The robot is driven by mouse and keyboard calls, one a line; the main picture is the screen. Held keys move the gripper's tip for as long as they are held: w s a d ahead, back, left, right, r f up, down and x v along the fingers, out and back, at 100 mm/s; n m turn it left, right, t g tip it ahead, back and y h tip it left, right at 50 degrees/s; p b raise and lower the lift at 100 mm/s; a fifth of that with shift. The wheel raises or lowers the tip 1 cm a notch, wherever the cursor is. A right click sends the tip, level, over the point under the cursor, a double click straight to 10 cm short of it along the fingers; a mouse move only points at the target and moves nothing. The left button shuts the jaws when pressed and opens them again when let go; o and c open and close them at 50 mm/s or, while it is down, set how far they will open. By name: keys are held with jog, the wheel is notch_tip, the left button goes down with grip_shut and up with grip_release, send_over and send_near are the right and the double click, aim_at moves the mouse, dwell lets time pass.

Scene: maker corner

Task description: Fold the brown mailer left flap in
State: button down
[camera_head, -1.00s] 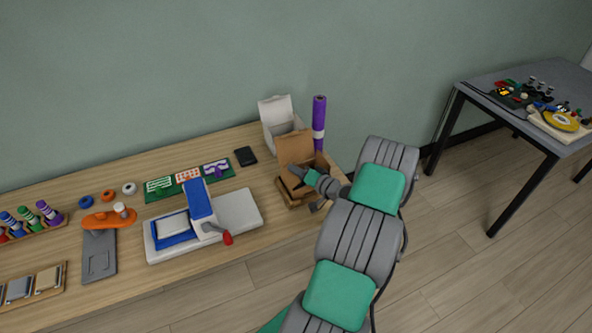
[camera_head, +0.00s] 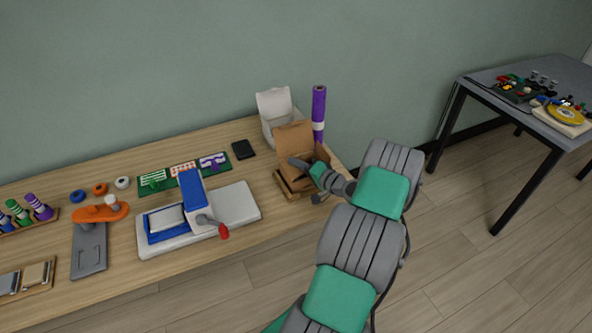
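The brown mailer (camera_head: 294,137) is an open cardboard box near the right end of the wooden table, with its tall back flap standing up. Its lower front part (camera_head: 284,187) shows beside my arm. My gripper (camera_head: 298,164) is at the mailer's opening, in front of the back flap, reaching in from the right. The fingertips are small and dark here, and I cannot tell if they are open or shut. My wrist hides the mailer's right side. I cannot make out clearly how the left flap lies.
A white open box (camera_head: 274,103) stands just behind the mailer, and a purple roll (camera_head: 318,112) stands upright at its right. A blue and white press (camera_head: 195,205) is to the left. A black flat object (camera_head: 243,149) lies between them. A grey table (camera_head: 563,80) stands far right.

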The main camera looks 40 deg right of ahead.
jog(key=c, duration=2.1)
grip_release()
jog(key=shift+c, duration=0.2)
jog(key=o, duration=0.5)
jog(key=shift+c, duration=0.2)
jog(key=shift+s+f, duration=0.1)
